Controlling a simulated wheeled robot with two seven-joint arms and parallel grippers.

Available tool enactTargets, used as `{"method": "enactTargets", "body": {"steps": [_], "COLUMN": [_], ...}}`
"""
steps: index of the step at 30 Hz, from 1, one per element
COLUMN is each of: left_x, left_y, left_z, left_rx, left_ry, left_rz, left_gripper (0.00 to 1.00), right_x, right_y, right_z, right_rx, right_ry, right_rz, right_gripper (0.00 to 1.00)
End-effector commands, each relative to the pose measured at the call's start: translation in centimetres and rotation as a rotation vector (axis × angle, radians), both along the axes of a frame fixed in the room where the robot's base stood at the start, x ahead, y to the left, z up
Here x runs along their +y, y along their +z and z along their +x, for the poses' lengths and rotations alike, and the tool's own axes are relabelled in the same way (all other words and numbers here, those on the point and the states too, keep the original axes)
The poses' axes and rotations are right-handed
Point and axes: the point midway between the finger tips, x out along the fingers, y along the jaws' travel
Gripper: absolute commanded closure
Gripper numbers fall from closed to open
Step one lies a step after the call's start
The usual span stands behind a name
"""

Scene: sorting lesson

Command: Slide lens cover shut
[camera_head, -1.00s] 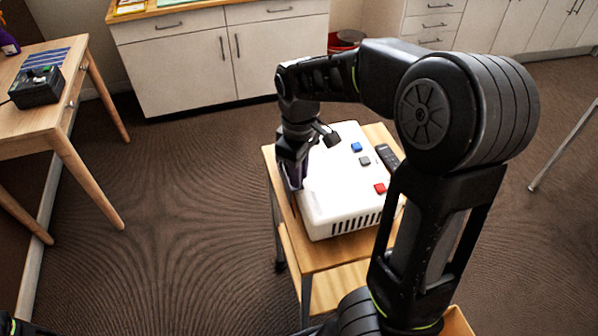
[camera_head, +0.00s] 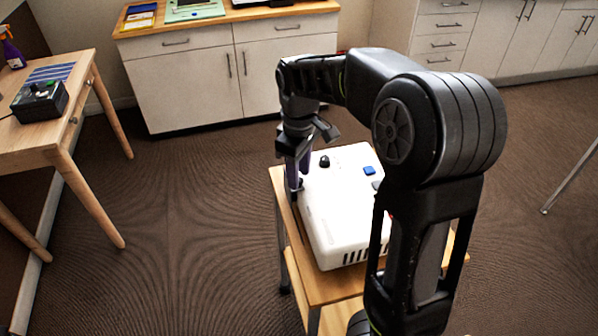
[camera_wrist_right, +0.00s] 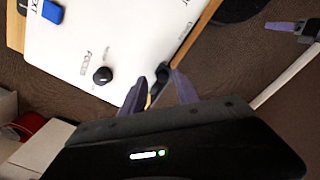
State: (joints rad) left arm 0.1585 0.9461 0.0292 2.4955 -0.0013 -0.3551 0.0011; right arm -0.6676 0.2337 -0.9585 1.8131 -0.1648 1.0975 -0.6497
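The white projector (camera_head: 333,218) lies on a small wooden cart; its top also fills the upper part of the right wrist view (camera_wrist_right: 112,32). A small black tab (camera_wrist_right: 162,73) stands at its edge; I take it for the lens cover's slider. The cover itself is hidden. My right gripper (camera_head: 298,184) points down at the projector's left edge. In the wrist view its purple fingers (camera_wrist_right: 160,78) are apart, with the tab between or just beyond their tips; contact is unclear. A purple finger at the wrist view's upper right (camera_wrist_right: 285,27) looks like my left gripper.
A black knob (camera_wrist_right: 102,76) marked FOCUS stands near the tab. A blue button (camera_head: 369,170) is on the projector's top. The cart (camera_head: 318,288) has narrow margins. A wooden table (camera_head: 22,140) with a black device (camera_head: 40,103) is at left; floor between is clear.

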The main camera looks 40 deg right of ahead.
Motion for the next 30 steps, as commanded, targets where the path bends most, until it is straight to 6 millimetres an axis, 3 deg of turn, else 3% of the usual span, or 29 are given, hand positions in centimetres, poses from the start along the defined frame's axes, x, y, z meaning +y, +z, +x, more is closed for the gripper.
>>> {"method": "enactTargets", "body": {"steps": [11, 24, 30], "left_x": [0.0, 0.0, 0.0], "left_y": [0.0, 0.2, 0.2], "left_z": [0.0, 0.0, 0.0], "left_rx": [0.000, 0.000, 0.000], "left_ry": [0.000, 0.000, 0.000], "left_rz": [0.000, 0.000, 0.000], "left_gripper": [0.64, 0.64, 0.64], "right_x": [0.1, 0.0, 0.0], "right_y": [0.4, 6.8, 7.8], "right_z": [-0.1, 0.0, -0.1], "right_rx": [0.002, 0.000, 0.002], "right_ry": [0.001, 0.000, 0.001], "right_rz": [0.002, 0.001, 0.000], "right_gripper": [0.61, 0.61, 0.61]}}
